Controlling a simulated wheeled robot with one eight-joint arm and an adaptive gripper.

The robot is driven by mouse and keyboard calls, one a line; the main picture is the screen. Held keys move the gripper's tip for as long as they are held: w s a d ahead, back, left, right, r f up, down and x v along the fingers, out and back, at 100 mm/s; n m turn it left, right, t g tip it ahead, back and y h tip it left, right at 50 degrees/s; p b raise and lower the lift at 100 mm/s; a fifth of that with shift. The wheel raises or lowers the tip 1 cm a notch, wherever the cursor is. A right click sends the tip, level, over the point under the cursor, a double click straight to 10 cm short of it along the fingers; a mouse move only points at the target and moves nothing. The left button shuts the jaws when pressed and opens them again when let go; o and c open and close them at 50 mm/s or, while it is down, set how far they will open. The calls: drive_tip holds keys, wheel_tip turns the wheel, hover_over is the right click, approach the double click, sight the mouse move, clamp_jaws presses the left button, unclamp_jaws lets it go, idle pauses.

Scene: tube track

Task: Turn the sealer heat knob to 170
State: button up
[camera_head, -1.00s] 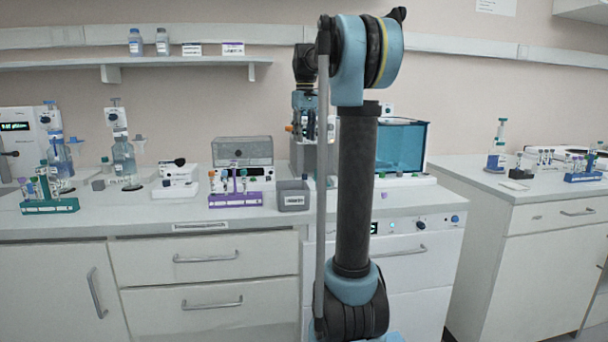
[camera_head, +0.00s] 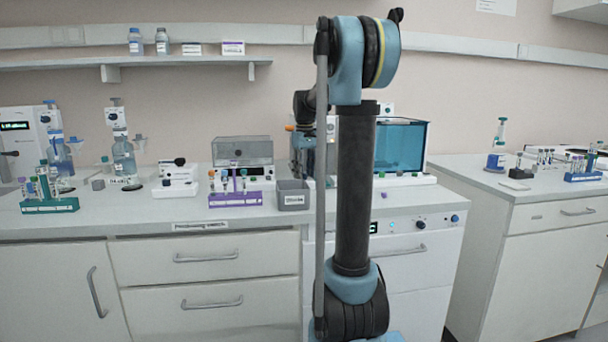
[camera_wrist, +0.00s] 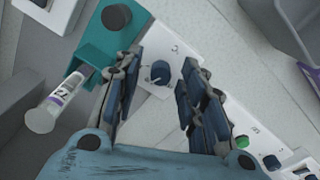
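In the wrist view a dark blue round knob (camera_wrist: 160,71) stands on a white panel (camera_wrist: 180,48) with small printed marks. I take it for the sealer heat knob; the marks are too small to read. My gripper (camera_wrist: 160,66) is open, with one finger on each side of the knob and gaps visible between them. Its height above the knob is hard to tell. In the head view my gripper (camera_head: 301,155) hangs low over the bench, partly behind my arm, and the knob is hidden there.
A teal block (camera_wrist: 95,45) with a black round top and a labelled tube (camera_wrist: 55,103) lie close left of my fingers. A green button (camera_wrist: 241,142) is at lower right. In the head view a grey bin (camera_head: 292,196) and purple rack (camera_head: 235,199) stand left of my gripper.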

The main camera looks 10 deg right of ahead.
clamp_jaws()
idle(0.3)
drive_tip(key=shift+n, duration=2)
unclamp_jaws()
